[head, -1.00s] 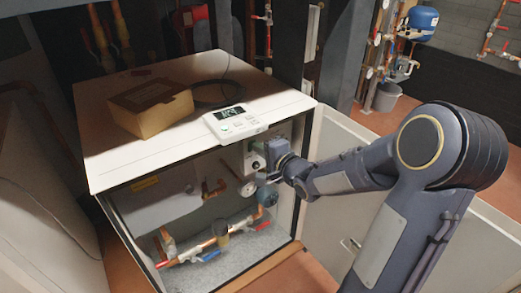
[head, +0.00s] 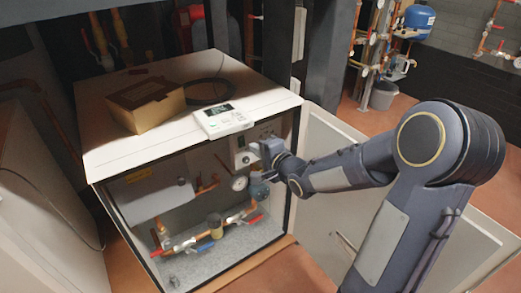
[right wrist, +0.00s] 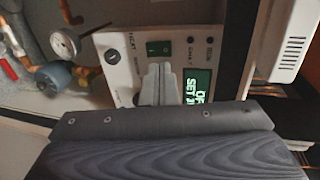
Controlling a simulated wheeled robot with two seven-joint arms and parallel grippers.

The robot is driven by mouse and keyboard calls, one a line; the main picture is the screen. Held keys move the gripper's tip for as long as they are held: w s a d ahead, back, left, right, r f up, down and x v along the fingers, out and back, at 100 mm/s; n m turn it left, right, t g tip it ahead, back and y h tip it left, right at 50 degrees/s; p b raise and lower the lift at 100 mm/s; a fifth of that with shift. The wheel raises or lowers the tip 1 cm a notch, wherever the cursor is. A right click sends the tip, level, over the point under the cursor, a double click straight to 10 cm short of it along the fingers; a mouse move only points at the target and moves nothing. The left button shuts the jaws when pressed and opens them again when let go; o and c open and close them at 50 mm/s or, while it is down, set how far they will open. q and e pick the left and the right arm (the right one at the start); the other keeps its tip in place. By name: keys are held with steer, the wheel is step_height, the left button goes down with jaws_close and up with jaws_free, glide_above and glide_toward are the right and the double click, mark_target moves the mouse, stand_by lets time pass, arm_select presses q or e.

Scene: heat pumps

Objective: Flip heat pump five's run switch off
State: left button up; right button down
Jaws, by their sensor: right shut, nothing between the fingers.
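The heat pump (head: 140,160) is an open-fronted white cabinet; I cannot read a number on it. Its control panel (head: 258,137) is inside the upper right of the opening. The green run switch (head: 241,142) is a small rocker, and it also shows in the right wrist view (right wrist: 158,48). In that view a black knob (right wrist: 113,57) is left of the switch, and a display (right wrist: 198,86) reads what looks like "OFF" and "SET". My right gripper (head: 264,148) is shut and empty in front of the panel. Its fingertips (right wrist: 158,70) appear just below the switch in the wrist view. My left gripper is out of view.
A white controller (head: 223,120) and a cardboard box (head: 145,103) lie on the cabinet top. A gauge (head: 239,183), copper pipes and red and blue valve handles (head: 205,247) are inside below the panel. A white door panel (head: 335,160) is at the right.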

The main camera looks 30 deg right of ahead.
steer(key=r+p+v, duration=0.2)
steer(key=p+v, duration=0.1)
steer(key=v, duration=0.6)
steer(key=shift+w, duration=0.25)
steer(key=s+a+f+n+g+y, duration=0.1)
steer(key=s+a+n+g, duration=0.45)
steer(key=s+n, duration=0.4)
steer(key=s+a+n+g+y, duration=0.2)
steer(key=s+a+n+g, duration=0.3)
steer(key=s, duration=0.7)
step_height(320, 180, up, 26)
steer(key=p, duration=2.6)
steer(key=shift+w+a+n+t+h, duration=0.25)
steer(key=shift+a+n+t+h, duration=0.1)
steer(key=shift+n+t, duration=0.1)
